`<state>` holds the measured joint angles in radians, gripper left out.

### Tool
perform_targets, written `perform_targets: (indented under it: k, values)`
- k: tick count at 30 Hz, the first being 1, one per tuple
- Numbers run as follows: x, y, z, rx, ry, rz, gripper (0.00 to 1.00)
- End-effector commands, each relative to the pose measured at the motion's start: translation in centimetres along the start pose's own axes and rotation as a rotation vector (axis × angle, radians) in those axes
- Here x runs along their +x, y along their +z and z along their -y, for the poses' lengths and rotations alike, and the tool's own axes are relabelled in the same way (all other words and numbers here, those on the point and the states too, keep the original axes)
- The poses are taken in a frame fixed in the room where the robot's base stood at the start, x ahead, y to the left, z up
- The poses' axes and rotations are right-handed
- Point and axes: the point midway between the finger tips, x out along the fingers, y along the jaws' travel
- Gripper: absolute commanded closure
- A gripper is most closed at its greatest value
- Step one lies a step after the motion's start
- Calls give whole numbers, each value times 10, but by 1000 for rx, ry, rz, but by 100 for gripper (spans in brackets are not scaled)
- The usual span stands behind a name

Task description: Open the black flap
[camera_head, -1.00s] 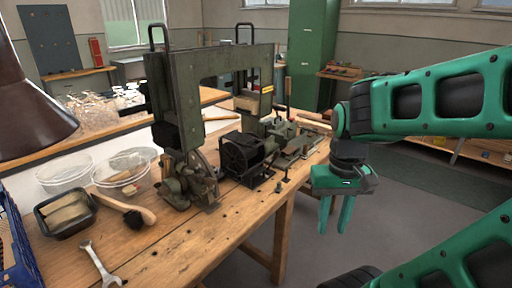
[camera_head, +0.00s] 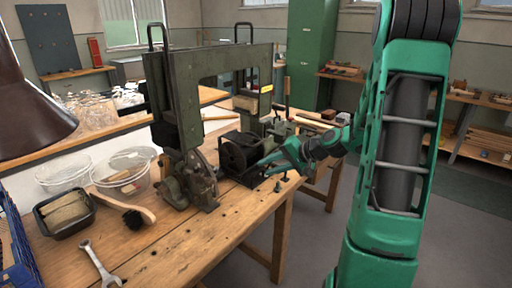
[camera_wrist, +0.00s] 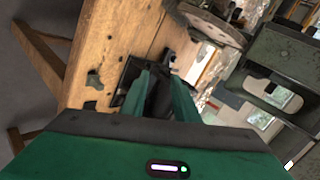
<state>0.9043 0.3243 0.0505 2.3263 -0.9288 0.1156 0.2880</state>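A black boxy unit (camera_head: 238,152) stands on the wooden bench beside the tall grey-green machine. I cannot pick out for sure which part of it is the flap. My gripper (camera_head: 266,162) points left, with its fingertips at the right side of this unit. In the wrist view my gripper (camera_wrist: 160,80) shows two green fingers standing apart. Dark material shows between them, and a black edge (camera_wrist: 128,75) lies just left of the left finger. Whether the fingers touch the unit is not clear.
The tall grey-green machine (camera_head: 180,105) rises left of the unit. A brush (camera_head: 130,212), a black tray (camera_head: 48,225), a wrench (camera_head: 98,262) and clear bowls (camera_head: 125,175) lie at the left of the bench (camera_head: 190,245). Small bolts stand near its front edge.

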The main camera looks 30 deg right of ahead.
Motion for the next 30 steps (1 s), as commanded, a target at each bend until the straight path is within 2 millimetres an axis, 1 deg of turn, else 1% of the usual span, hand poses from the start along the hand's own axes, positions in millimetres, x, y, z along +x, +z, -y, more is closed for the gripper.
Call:
perform_targets:
  k: [1, 3, 6, 9, 13, 17, 30]
  values:
    - [1, -16, -1, 56, -66, -32, 72]
    - [0, -37, 3, 120, -156, -76, 72]
    - [-6, -60, 7, 195, -260, -127, 72]
    - [-13, -77, 9, 246, -330, -164, 72]
    - [-16, -87, 10, 276, -373, -184, 72]
    - [-8, -90, 14, 280, -378, -185, 72]
    - [60, -105, 39, 277, -376, -183, 72]
